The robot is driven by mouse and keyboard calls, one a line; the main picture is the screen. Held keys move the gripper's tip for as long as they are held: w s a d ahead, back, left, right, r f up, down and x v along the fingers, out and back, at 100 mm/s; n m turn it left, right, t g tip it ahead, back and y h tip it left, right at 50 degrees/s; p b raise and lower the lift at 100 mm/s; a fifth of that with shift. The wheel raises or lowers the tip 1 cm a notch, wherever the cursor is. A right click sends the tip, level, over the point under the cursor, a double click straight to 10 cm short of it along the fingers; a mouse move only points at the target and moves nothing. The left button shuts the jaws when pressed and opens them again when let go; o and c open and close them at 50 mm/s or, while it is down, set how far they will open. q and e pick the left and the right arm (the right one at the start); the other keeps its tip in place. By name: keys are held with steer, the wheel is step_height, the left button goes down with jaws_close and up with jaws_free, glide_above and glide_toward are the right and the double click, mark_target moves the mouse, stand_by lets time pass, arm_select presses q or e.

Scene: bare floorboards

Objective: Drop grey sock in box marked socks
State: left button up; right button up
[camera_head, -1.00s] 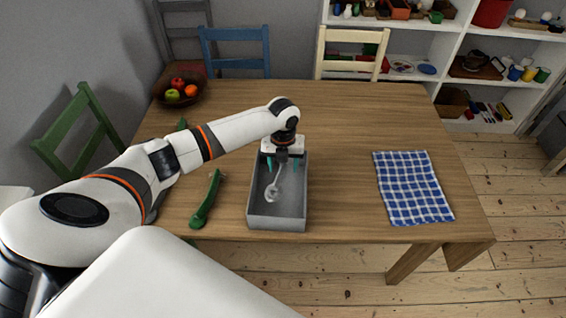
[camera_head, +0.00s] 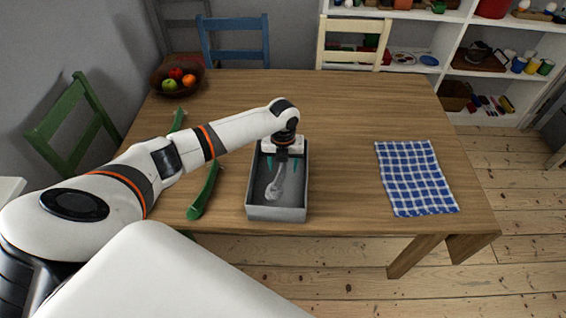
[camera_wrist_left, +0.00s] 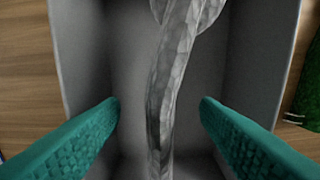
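A grey open box (camera_head: 277,213) stands on the table; no marking on it is legible. A pale grey, long thing with a rounded end (camera_head: 273,189) lies in it; it looks shiny and faceted in the wrist view (camera_wrist_left: 172,75), and I cannot tell that it is a sock. My left gripper (camera_head: 284,160) points down over the far part of the box. In the wrist view its teal fingers (camera_wrist_left: 160,110) are wide apart, one on each side of the grey thing, with gaps between. My right gripper is not in view.
A long green thing (camera_head: 203,193) lies left of the box, partly behind my arm. A blue checked cloth (camera_head: 416,178) lies at right on the table (camera_head: 340,120). A fruit bowl (camera_head: 163,92) stands at the far left. Chairs and shelves stand behind.

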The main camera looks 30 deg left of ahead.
arm_select(q)
steer(key=o, duration=0.5)
steer(key=shift+c, duration=0.2)
step_height(320, 180, up, 12)
steer(key=b, duration=0.1)
stand_by(0.4)
